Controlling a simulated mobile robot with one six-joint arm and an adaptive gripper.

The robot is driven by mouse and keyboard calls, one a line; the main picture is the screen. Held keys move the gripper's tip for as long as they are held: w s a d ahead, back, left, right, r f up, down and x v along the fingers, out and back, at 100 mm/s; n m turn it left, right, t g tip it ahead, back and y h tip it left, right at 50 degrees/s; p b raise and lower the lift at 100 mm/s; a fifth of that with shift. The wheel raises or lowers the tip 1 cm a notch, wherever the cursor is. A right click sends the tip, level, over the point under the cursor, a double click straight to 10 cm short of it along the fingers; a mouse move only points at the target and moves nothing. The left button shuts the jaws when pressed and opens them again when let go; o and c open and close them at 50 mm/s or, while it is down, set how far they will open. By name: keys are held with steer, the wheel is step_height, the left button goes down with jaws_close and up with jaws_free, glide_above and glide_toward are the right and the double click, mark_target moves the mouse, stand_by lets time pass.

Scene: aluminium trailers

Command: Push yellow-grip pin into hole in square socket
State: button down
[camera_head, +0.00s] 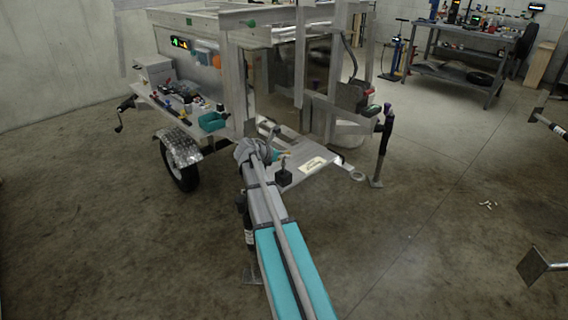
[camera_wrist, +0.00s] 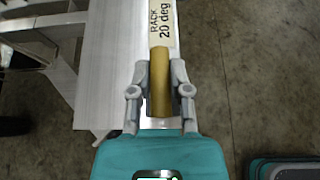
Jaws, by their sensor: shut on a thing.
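The yellow-grip pin (camera_wrist: 159,82) shows in the wrist view as an upright yellow cylinder. My gripper (camera_wrist: 159,68) is shut on it, with one grey finger on each side. The pin's far end runs toward a pale strip labelled "RACK 20 deg" (camera_wrist: 161,22). The pin's metal tip is not visible. I cannot make out the square socket or its hole in either view. In the head view my gripper (camera_head: 284,154) is over the flat metal deck of the trailer, too small there to show its grip.
A small black block (camera_head: 284,178) stands at the deck's near edge, close to my gripper. A white plate (camera_head: 312,164) lies to its right. Trailer posts (camera_head: 237,90) rise behind. A jack stand (camera_head: 382,150) stands at the right.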

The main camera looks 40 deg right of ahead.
steer(key=shift+f+b, duration=0.4)
steer(key=shift+f, duration=0.35)
steer(key=shift+f, duration=0.2)
steer(key=c, duration=0.6)
jaws_free()
steer(key=shift+p+v, duration=0.3)
steer(key=shift+v, duration=0.6)
steer(key=p+v, duration=0.5)
steer(key=v, duration=0.7)
steer(key=shift+a+f, duration=0.1)
